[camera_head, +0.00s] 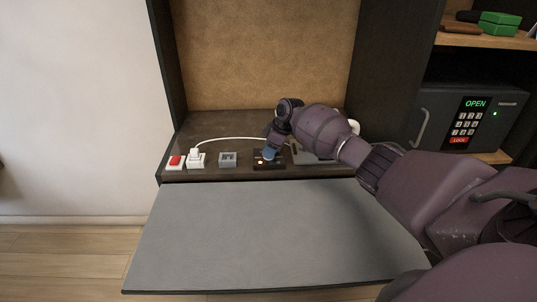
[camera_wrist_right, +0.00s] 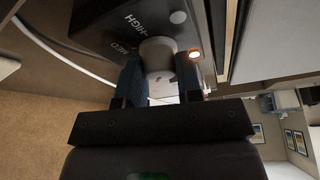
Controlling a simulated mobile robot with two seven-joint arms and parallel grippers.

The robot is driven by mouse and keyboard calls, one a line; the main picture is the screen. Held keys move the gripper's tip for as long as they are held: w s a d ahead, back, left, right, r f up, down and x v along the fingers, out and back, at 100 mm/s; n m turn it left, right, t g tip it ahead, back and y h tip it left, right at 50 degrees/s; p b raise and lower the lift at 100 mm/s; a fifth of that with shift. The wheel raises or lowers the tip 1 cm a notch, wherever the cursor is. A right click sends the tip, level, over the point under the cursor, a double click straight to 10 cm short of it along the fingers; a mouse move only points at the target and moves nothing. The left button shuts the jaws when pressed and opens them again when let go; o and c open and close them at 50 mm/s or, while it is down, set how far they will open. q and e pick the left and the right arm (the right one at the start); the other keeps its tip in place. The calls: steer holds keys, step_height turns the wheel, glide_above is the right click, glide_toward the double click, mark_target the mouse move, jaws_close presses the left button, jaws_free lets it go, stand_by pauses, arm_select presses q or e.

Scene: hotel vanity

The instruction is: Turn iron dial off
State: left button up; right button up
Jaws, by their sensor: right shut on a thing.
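The dial (camera_wrist_right: 157,50) is a round grey knob on a dark box (camera_wrist_right: 105,32) marked HIGH and MED, seen in the right wrist view. In the head view the dark box (camera_head: 262,166) sits on the brown shelf, with the knob mostly hidden by my gripper. My right gripper (camera_head: 269,153) comes down on it from above, and its two blue fingers are shut on the knob, one on each side, in the right wrist view (camera_wrist_right: 158,72). The knob's pointer cannot be made out. My left gripper is not in view.
A red switch (camera_head: 175,162), a white plug (camera_head: 196,158) with a white cord and a grey socket (camera_head: 227,159) stand left of the box. A grey flat object (camera_head: 308,155) lies partly behind my arm. A safe (camera_head: 470,118) reading OPEN stands right. The grey board (camera_head: 260,230) in front is clear.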

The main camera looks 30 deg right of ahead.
steer(key=shift+f+n+g+b, duration=0.45)
steer(key=shift+n+b, duration=0.25)
steer(key=shift+n, duration=0.3)
steer(key=shift+n+y+b, duration=0.3)
steer(key=shift+n+b, duration=0.1)
steer(key=shift+n, duration=0.1)
steer(key=shift+n+g+b, duration=0.45)
steer(key=shift+n+b, duration=0.45)
steer(key=shift+n, duration=0.2)
steer(key=shift+r+n+g+b, duration=0.15)
steer(key=shift+n+g+b, duration=0.2)
steer(key=shift+n, duration=0.25)
arm_select(q)
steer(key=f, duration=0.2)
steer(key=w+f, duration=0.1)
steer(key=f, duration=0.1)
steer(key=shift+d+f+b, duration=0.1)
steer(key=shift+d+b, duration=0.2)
steer(key=shift+b, duration=0.05)
arm_select(e)
steer(key=shift+w+r+n+y, duration=0.15)
steer(key=shift+n+y, duration=0.15)
steer(key=shift+n, duration=0.2)
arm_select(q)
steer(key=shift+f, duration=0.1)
arm_select(e)
steer(key=shift+r, duration=0.1)
steer(key=o, duration=0.9)
